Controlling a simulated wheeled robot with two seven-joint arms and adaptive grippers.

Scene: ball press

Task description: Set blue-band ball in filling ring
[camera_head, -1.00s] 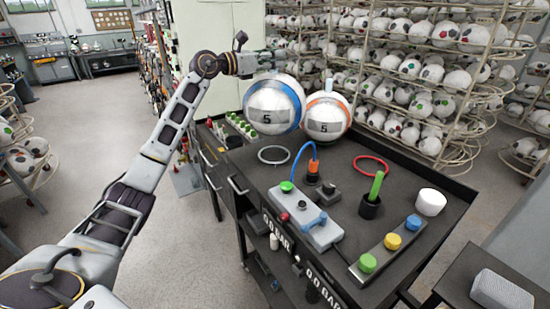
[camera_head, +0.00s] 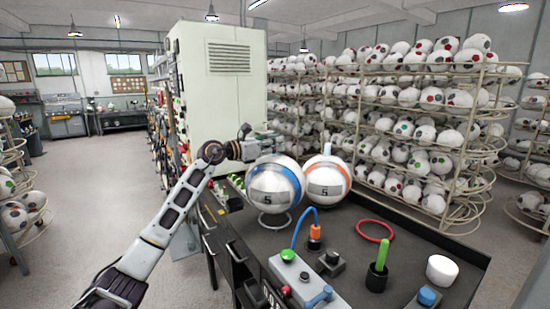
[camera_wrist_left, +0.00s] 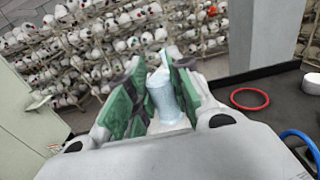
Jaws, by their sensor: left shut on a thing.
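The blue-band ball (camera_head: 275,186), white with a blue band and a label "5", is upright over the pale filling ring (camera_head: 276,226) on the dark cart top. The ring's front edge shows just below the ball; I cannot tell whether they touch. My left gripper (camera_head: 265,146) is shut on the ball's neck at its top. In the left wrist view the pale blue neck (camera_wrist_left: 165,92) stands between the green-padded fingers (camera_wrist_left: 155,95). The rest of the ball is mostly hidden there. My right gripper is not in view.
An orange-band ball (camera_head: 328,183) stands close on the right. A red ring (camera_head: 375,231), green pump (camera_head: 380,258) and white cylinder (camera_head: 441,269) stand farther right. Ball racks (camera_head: 400,120) fill the back.

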